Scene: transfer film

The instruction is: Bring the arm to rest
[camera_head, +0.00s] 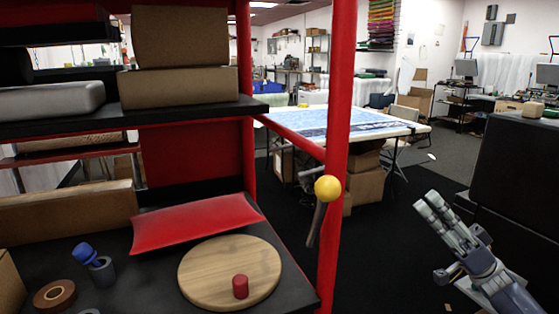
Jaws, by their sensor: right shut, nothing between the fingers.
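My right gripper (439,212) is at the lower right of the head view, out in the open beside the rack. Its grey fingers are together and point up and to the left, with nothing between them. It touches nothing that I can see. Its arm runs off the bottom right edge of the picture. My left gripper is not in the picture.
A red-framed rack (337,120) stands at the left, with a yellow ball (327,188) at its post. Its lower shelf holds a round wooden board (213,284), a red cylinder (240,287) and a red pillow-shaped pack (190,223). A black cabinet (515,170) stands at right.

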